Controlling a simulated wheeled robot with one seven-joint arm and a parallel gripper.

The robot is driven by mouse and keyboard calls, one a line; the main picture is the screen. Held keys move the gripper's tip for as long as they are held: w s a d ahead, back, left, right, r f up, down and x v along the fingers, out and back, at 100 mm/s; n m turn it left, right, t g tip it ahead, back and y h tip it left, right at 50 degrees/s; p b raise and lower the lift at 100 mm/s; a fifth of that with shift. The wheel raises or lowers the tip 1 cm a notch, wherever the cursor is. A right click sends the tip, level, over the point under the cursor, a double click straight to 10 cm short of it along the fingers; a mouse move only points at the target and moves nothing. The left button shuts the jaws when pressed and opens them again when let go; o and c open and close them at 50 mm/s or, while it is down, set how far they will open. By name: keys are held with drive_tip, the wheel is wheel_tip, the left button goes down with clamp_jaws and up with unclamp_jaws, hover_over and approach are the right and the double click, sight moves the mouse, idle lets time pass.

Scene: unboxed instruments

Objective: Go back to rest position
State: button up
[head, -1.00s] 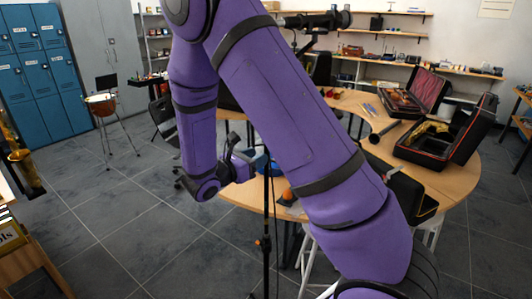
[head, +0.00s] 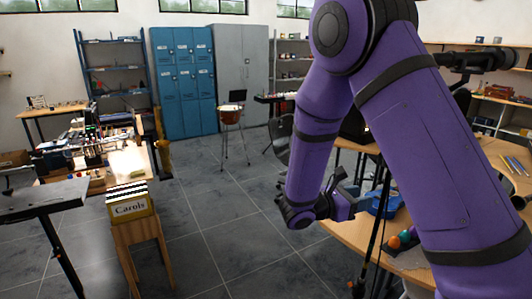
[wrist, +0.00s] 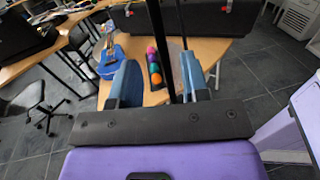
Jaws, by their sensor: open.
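My gripper (wrist: 160,85) is open and empty in the wrist view, its two blue-grey fingers apart. A dark stand pole passes between or behind them; I cannot tell which. In the head view my purple arm is folded down at the right, and my gripper (head: 345,185) is by the edge of the round wooden table (head: 350,232). In the wrist view the table (wrist: 208,50) lies beyond the fingers.
A blue guitar-like instrument (wrist: 111,58) and a row of coloured egg-shaped things (wrist: 154,68) lie on the table. A "Carols" box (head: 131,207) sits on a wooden stand at the left. Blue lockers (head: 183,85) stand at the back.

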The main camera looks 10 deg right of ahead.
drive_tip(key=s+d+r+m+g+y, duration=0.3)
drive_tip(key=s+r+m+g+y, duration=0.2)
drive_tip(key=s+r+m+y, duration=0.5)
drive_tip(key=s+a+r+m+t+y, duration=0.3)
drive_tip(key=s+r+m+t, duration=0.1)
drive_tip(key=s, duration=0.3)
drive_tip(key=s+a+r+m+t+y, duration=0.3)
drive_tip(key=s+r+m+t+y, duration=0.1)
drive_tip(key=s, duration=0.3)
drive_tip(key=shift+s+r+m+y, duration=0.3)
drive_tip(key=shift+s+r+m, duration=0.1)
drive_tip(key=shift+r+m, duration=0.4)
drive_tip(key=shift+a+f, duration=0.1)
idle(1.6)
